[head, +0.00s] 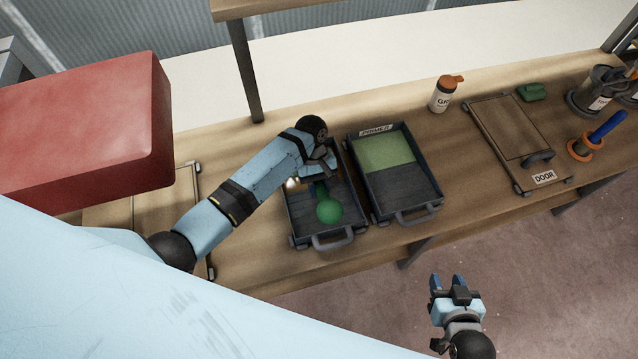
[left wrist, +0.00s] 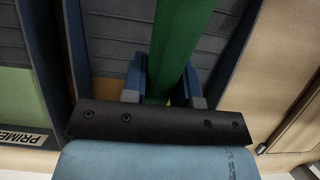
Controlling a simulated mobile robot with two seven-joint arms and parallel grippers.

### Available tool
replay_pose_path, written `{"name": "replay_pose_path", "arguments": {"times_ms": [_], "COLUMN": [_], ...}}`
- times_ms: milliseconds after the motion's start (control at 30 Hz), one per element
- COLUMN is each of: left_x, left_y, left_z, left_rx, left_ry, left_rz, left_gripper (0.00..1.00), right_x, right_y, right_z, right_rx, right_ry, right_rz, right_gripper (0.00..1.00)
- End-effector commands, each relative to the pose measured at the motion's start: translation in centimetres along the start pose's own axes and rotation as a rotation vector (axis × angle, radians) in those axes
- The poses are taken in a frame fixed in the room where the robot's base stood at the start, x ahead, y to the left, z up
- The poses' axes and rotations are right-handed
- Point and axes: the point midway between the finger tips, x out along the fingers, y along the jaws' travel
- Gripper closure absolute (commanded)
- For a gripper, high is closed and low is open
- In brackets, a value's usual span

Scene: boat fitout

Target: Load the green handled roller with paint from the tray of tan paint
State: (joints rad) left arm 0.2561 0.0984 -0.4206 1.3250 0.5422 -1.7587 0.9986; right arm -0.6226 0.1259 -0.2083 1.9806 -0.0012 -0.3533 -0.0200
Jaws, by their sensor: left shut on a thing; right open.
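My left gripper (head: 320,188) is over the left tray and shut on the green handle (head: 329,211) of the roller. The handle's rounded end points toward the tray's front. In the left wrist view the green handle (left wrist: 172,45) runs up between the fingers (left wrist: 163,88). The roller's head is hidden by my gripper and arm. The dark tray (head: 342,229) has a ribbed slope; a small patch of tan paint (left wrist: 106,90) shows in the left wrist view. I cannot tell whether the roller touches the paint. My right gripper (head: 449,285) is open and empty, beyond the bench's front edge.
A tray labelled PRIMER (head: 428,205) with pale green paint stands close on the right. Further right are a bottle (head: 441,97), a DOOR panel (head: 507,130), a green block (head: 531,91) and a blue-handled tool (head: 606,127). A red box (head: 85,125) is at left.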

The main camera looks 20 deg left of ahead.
Motion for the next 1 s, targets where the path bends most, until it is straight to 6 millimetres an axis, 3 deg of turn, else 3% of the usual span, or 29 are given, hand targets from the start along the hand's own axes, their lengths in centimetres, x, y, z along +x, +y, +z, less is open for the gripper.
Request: {"name": "replay_pose_path", "arguments": {"times_ms": [1000], "left_x": [0.56], "left_y": [0.01], "left_z": [-0.21], "left_rx": [-0.001], "left_ry": [-0.001], "left_rz": [0.0], "left_gripper": [1.0], "right_x": [-0.57], "right_y": [-0.13], "right_z": [-0.09], "right_rx": [0.002], "right_ry": [-0.008], "right_rz": [-0.001], "right_gripper": [0.57]}}
